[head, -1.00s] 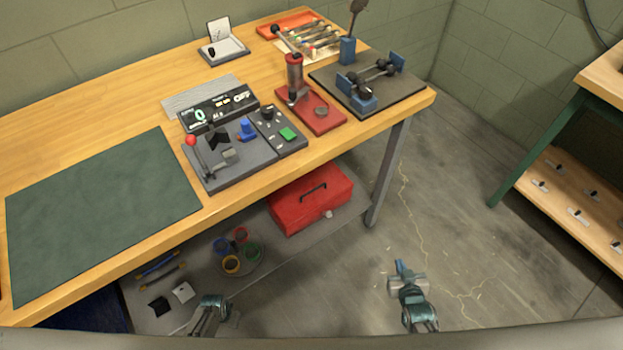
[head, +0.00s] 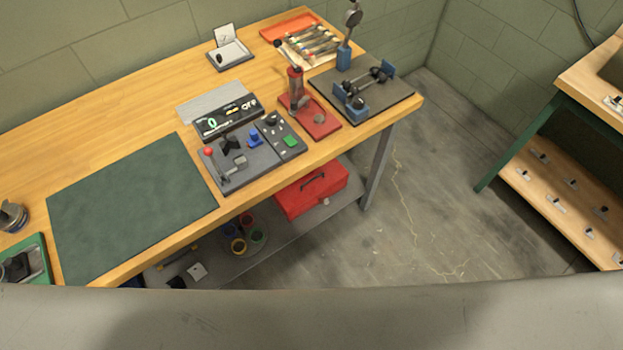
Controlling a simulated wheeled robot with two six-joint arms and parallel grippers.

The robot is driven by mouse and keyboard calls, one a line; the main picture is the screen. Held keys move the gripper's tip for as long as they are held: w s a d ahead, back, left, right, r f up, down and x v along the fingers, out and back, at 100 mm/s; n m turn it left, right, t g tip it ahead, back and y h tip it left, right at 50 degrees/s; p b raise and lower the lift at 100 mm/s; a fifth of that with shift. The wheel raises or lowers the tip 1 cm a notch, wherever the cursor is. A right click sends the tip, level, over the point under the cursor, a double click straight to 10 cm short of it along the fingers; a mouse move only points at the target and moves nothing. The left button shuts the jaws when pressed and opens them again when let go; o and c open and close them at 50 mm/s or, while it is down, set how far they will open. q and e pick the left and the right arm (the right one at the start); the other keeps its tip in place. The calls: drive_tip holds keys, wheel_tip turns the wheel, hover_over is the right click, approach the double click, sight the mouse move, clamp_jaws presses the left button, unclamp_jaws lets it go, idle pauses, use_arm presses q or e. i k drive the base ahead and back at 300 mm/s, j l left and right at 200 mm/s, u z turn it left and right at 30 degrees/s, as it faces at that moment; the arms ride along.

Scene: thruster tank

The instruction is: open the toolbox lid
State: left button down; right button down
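The red toolbox (head: 311,191) sits on the grey lower shelf under the workbench, near the right bench leg. Its lid looks shut, with a dark handle (head: 313,182) on top. The bench edge overhangs its back part. A small light latch or knob (head: 326,201) shows low at its front. Neither of my grippers is in the head view.
The wooden workbench (head: 130,140) carries a green mat (head: 130,205), a control panel (head: 240,160) and a red press (head: 312,118). The lower shelf (head: 290,232) holds several tape rolls left of the toolbox. A grey bench leg (head: 377,168) stands right of it. Floor (head: 430,190) is clear.

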sight(297, 193)
drive_tip(key=i+l+u, duration=0.1)
drive_tip(key=l, duration=0.35)
drive_tip(key=i+l+u, duration=0.1)
drive_tip(key=l, duration=0.35)
drive_tip(key=i+l+u, duration=0.1)
drive_tip(key=l, duration=0.4)
drive_tip(key=i+l+u, duration=0.15)
drive_tip(key=l, duration=0.3)
drive_tip(key=i+l+u, duration=0.1)
drive_tip(key=l, duration=0.4)
